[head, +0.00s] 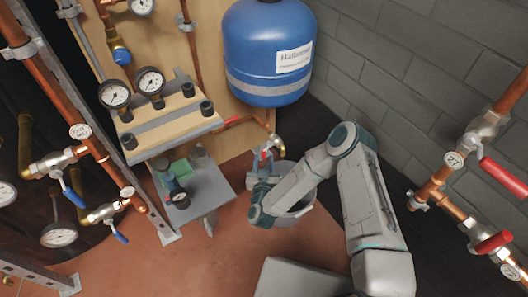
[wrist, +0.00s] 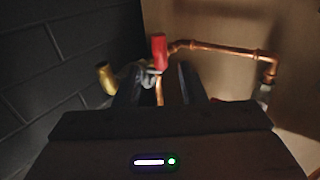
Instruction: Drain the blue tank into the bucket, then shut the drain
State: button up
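The blue tank (head: 268,45) with a white label hangs at the top of the head view. Below it is a brass drain valve (head: 279,146) on copper pipe. The grey bucket (head: 294,216) stands on the floor below the valve, partly hidden by my arm. In the wrist view the valve's red handle (wrist: 159,50) stands up between and just beyond my gripper's fingertips (wrist: 160,76). The fingers are apart; I see no clear contact with the handle. The brass spout (wrist: 106,78) is left of the fingers. No water flow is visible.
A small grey table (head: 205,188) with bottles and a gauge stands left of the bucket. A shelf with gauges (head: 165,115) is above it. Pipes with red-handled valves (head: 493,242) are at right, blue-handled valves (head: 72,192) at left. A block wall is behind.

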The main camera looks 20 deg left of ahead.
aim_at(264, 154)
jog(key=b+x, duration=0.1)
jog(key=x, duration=0.5)
jog(key=shift+w+b, duration=0.15)
jog(key=shift+b, duration=0.15)
jog(key=shift+c, duration=0.4)
grip_shut()
